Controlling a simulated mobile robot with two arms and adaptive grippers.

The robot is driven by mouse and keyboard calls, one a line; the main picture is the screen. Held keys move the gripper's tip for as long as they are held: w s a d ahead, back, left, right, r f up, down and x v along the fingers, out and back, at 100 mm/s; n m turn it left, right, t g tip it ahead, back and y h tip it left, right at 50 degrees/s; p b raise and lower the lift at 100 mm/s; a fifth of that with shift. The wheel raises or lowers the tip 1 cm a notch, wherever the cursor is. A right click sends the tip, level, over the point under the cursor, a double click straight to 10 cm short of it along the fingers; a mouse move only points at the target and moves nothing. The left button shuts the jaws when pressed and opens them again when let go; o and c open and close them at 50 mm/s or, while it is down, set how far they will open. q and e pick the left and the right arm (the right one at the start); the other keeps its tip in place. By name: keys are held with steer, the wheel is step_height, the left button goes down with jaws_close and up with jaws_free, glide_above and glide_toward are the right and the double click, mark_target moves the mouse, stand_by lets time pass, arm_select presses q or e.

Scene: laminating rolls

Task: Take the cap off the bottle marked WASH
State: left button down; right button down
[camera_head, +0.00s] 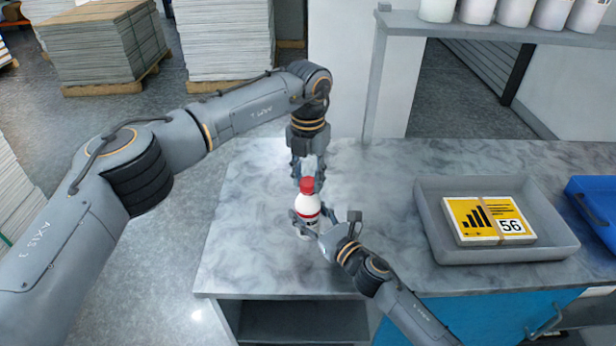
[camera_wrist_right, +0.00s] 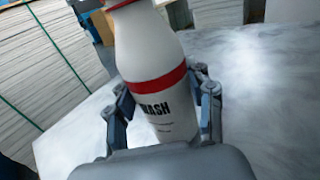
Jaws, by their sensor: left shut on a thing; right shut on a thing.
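The white bottle (camera_head: 307,207) has a red cap (camera_head: 307,184) on top and stands near the front of the marbled counter. In the right wrist view the bottle (camera_wrist_right: 152,55) shows a red band and the word WASH. My right gripper (camera_head: 307,221) is shut on the bottle's lower body, one finger on each side. My left gripper (camera_head: 308,178) points down from above and is shut on the red cap. The cap sits at the bottle's neck; whether it has turned cannot be told. The bottle's base is partly hidden by the right gripper.
A grey tray (camera_head: 436,226) at the right holds a banded yellow stack marked 56 (camera_head: 488,220). A blue bin (camera_head: 597,205) is at the far right. A shelf (camera_head: 480,29) with several white containers is at the back. The counter left of the bottle is clear.

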arm_select(q)
steer(key=n, duration=0.5)
steer(key=shift+n, duration=0.4)
steer(key=n, duration=0.3)
steer(key=shift+n, duration=0.3)
steer(key=n, duration=0.8)
steer(key=shift+r+n, duration=0.1)
steer(key=shift+n, duration=0.3)
steer(key=shift+r, duration=0.1)
steer(key=shift+r, duration=1)
arm_select(e)
steer(key=shift+f, duration=0.1)
